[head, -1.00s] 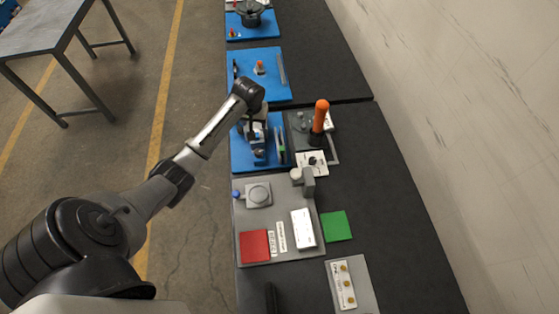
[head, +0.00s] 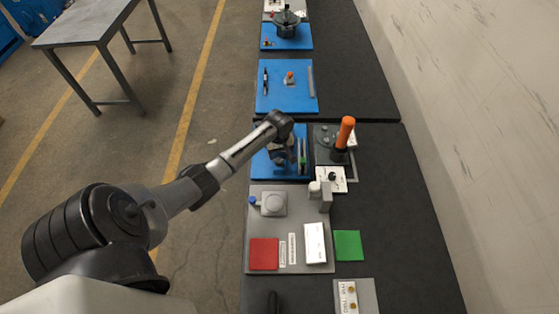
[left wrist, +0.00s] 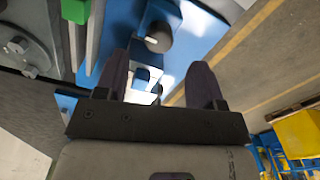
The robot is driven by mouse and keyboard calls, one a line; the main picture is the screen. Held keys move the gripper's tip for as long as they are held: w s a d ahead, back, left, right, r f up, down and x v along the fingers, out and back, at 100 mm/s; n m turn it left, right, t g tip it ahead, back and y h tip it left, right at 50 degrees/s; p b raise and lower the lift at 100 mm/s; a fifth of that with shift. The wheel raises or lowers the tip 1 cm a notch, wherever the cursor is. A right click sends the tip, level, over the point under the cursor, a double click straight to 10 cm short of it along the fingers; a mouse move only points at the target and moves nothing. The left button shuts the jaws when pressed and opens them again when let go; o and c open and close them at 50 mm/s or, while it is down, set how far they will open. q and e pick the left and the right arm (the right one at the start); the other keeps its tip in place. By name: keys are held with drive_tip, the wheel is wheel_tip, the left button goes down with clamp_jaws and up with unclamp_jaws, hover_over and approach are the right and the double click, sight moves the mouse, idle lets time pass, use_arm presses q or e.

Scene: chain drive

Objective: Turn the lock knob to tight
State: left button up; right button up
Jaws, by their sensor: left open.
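A dark round knob (left wrist: 159,36) with a white mark shows at the top of the left wrist view, above a blue surface; it looks like the lock knob. My left gripper (left wrist: 160,85) is open, its two dark fingers pointing toward the knob. The fingers appear apart from the knob, with nothing between them. In the head view my left gripper (head: 281,152) hangs over the blue board (head: 262,169). The arm and gripper hide much of that board, and I cannot pick out the knob there. My right gripper is not in view.
A green block (left wrist: 37,55) and a grey rail stand left of the knob in the wrist view. An orange upright handle (head: 345,131) stands right of my gripper in the head view. A grey panel (head: 258,226) lies nearer. Bare dark bench lies to the right.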

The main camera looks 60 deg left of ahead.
sight(280, 161)
use_arm(q)
wheel_tip(280, 161, down, 5)
drive_tip(key=shift+r, duration=0.1)
drive_tip(key=shift+f, duration=0.6)
drive_tip(key=shift+c, duration=0.4)
